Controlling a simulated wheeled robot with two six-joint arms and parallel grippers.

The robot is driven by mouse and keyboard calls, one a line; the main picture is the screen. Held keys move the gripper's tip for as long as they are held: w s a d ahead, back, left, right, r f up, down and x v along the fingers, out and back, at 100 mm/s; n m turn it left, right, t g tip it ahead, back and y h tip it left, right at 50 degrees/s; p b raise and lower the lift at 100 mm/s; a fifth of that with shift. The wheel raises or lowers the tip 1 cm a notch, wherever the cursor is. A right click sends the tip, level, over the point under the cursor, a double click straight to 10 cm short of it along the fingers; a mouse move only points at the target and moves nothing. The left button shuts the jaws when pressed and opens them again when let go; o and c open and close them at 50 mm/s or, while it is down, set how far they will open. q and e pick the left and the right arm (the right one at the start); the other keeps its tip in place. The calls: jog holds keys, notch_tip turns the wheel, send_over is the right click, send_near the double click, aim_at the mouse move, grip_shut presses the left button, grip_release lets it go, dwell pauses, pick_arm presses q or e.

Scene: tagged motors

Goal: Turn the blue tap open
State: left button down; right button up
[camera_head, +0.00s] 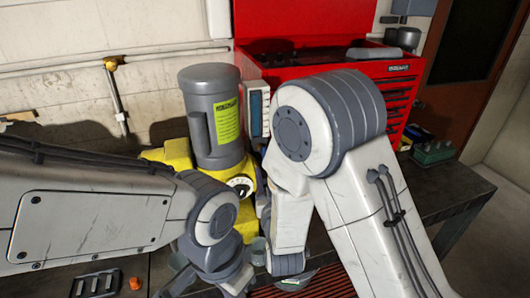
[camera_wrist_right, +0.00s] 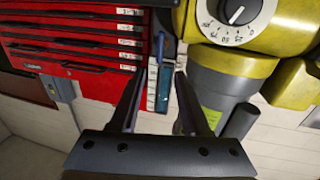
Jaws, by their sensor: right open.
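A narrow dark-blue part, which looks like the blue tap's handle (camera_wrist_right: 160,46), shows in the right wrist view beside the yellow motor housing, just beyond the fingertips. In the head view a small blue piece (camera_head: 260,180) shows between the yellow housing and my right arm; most of it is hidden. My right gripper (camera_wrist_right: 158,78) is open, with nothing between its fingers; the blue handle lies past the gap, apart from them.
The grey-and-yellow motor (camera_head: 205,110) with a white dial (camera_head: 241,187) stands between my arms; the dial (camera_wrist_right: 240,10) is also near in the wrist view. A panel with a blue screen (camera_wrist_right: 164,84) is behind the fingers. A red tool chest (camera_head: 395,85) stands behind.

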aim_at(264, 153)
jog(key=w+p, duration=0.1)
jog(key=w, duration=0.1)
jog(key=w+p, duration=0.1)
jog(key=w, duration=0.2)
jog(key=w+a+p, duration=0.1)
jog(key=w, duration=0.2)
jog(key=shift+w+r, duration=0.1)
jog(key=shift+w, duration=0.4)
grip_shut()
